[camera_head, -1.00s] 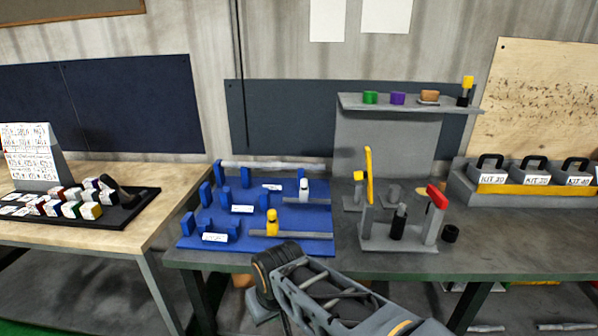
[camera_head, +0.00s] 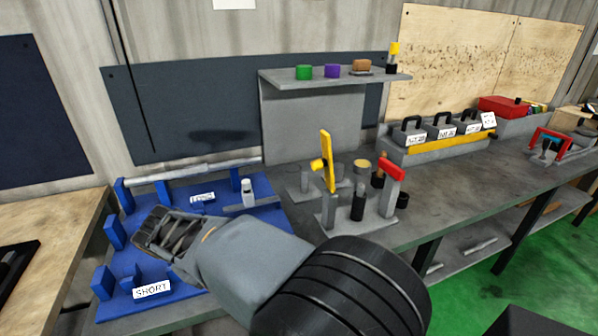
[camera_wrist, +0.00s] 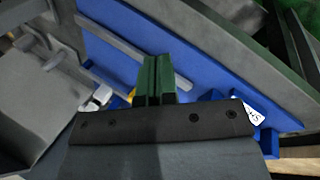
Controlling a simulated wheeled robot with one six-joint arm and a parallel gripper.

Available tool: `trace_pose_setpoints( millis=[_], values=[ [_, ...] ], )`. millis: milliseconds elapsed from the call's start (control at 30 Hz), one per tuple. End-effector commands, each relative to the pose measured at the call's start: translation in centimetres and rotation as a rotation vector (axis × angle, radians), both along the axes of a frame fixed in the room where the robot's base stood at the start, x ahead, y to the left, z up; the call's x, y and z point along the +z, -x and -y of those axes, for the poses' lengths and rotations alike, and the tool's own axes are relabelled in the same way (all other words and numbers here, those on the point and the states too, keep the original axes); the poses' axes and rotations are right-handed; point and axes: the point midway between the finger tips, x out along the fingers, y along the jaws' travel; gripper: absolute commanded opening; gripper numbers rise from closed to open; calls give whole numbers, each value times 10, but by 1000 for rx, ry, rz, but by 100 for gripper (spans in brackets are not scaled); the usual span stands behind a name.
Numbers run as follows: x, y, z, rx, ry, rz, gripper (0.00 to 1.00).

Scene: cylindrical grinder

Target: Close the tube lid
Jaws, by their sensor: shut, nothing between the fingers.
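No part is clearly a tube lid. A grey stand (camera_head: 370,226) on the bench carries an upright black cylinder (camera_head: 357,203), a raised yellow flap (camera_head: 328,162) and a red block (camera_head: 392,170). A tan disc (camera_head: 361,165) shows behind it. My gripper (camera_wrist: 155,60) shows in the wrist view, its green fingers together and empty, in front of the blue board (camera_wrist: 205,50). A bit of yellow shows behind the fingers. In the head view my arm crosses the blue board (camera_head: 262,188), left of the grey stand, and my fingers cannot be made out.
A white-topped piece (camera_head: 248,193) stands on the blue board near a long grey bar (camera_head: 190,172). A shelf (camera_head: 335,77) with small coloured parts stands behind the grey stand. Kit boxes (camera_head: 437,138) stand to the right. The bench front right of the stand is clear.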

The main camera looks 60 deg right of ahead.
Motion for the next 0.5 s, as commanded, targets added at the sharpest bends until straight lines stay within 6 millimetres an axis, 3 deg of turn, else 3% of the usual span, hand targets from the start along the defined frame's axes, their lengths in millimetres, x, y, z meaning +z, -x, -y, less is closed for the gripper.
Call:
trace_pose_setpoints(
  millis=[33, 100, 200, 333, 500],
  values=[
    [-3, -4, 27, -47, 115, -81, 0],
    [8, -8, 64, -115, 297, -179, 0],
    [29, -16, 108, -209, 556, -289, 0],
    [55, -29, 147, -311, 857, -375, 0],
    [77, -44, 171, -392, 1128, -419, 0]
  ],
)
